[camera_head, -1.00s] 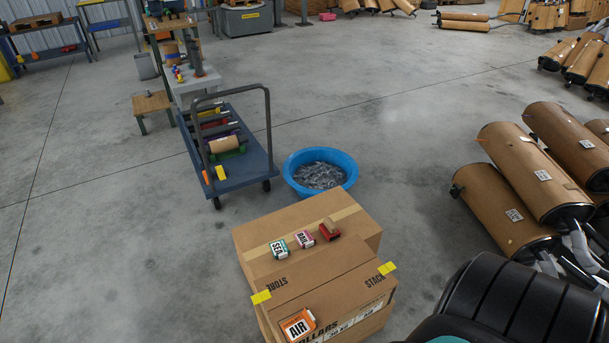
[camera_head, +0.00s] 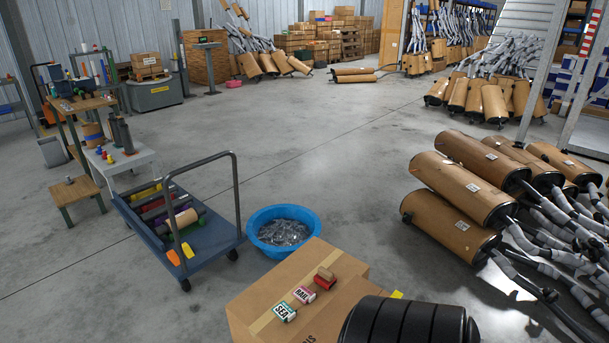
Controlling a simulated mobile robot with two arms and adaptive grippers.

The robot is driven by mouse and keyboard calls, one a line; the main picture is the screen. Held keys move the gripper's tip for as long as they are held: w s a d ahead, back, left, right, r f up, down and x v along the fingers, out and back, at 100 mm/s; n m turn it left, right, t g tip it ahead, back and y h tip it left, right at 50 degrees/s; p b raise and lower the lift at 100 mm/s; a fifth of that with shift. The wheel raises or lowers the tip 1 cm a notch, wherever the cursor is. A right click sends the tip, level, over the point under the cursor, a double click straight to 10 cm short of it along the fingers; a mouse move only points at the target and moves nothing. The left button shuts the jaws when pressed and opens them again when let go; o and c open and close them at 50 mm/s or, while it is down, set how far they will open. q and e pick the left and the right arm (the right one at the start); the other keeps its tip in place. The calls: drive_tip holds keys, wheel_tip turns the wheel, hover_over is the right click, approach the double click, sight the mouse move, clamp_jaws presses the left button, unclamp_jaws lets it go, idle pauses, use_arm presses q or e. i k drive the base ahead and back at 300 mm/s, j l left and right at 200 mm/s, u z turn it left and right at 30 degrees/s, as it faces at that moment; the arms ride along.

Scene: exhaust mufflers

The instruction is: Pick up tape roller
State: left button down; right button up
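Neither of my grippers shows in the head view. A small red item with a tan block-like top (camera_head: 325,278) lies on the cardboard box (camera_head: 253,300) at the bottom middle; it may be the tape roller, but it is too small to tell. Beside it on the box are a pink-and-white packet (camera_head: 304,294) and a green-and-white packet (camera_head: 284,311). A tan roll (camera_head: 182,222) rests on the blue cart (camera_head: 213,255); I cannot tell whether it is the tape roller. The box's near part is cut off or hidden.
A blue basin (camera_head: 283,230) of metallic pieces stands on the floor beside the cart. Brown mufflers (camera_head: 463,188) with grey pipes fill the right side. A low stool (camera_head: 75,195) and tables stand at left. The middle floor is clear.

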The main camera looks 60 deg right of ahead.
sight(325, 277)
drive_tip(key=i+z, duration=0.15)
drive_tip(key=i, duration=0.3)
drive_tip(key=i+j+z, duration=0.2)
drive_tip(key=i, duration=0.25)
drive_tip(key=i+z, duration=0.15)
drive_tip(key=i, duration=0.35)
drive_tip(key=i+z, duration=0.4)
drive_tip(key=i, duration=0.15)
drive_tip(key=i+j+z, duration=0.2)
drive_tip(key=i+z, duration=0.2)
drive_tip(key=i, duration=0.1)
